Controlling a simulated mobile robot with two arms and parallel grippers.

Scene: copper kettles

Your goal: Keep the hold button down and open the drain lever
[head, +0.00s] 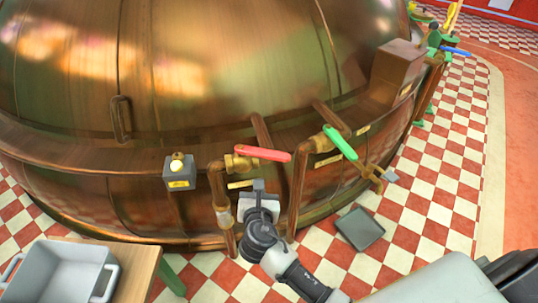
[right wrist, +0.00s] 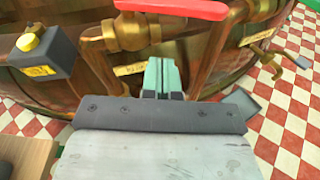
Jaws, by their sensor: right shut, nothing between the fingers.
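A yellow button (head: 177,163) sits on top of a grey box (head: 179,181) at the kettle's front; the button also shows in the right wrist view (right wrist: 27,42). To its right a red lever (head: 263,153) lies across a brass valve and also shows in the right wrist view (right wrist: 180,8). A green lever (head: 341,143) sits on another valve farther right. I cannot read which is the drain lever. My right gripper (head: 258,185) is shut and empty, below the red lever and apart from the button. It also shows in the right wrist view (right wrist: 161,64). My left gripper is out of view.
The big copper kettle (head: 200,70) fills the back. Copper pipes (head: 297,195) run down beside my right gripper. A grey tub (head: 62,272) stands on a wooden table at the lower left. A dark tray (head: 360,228) lies on the checkered floor.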

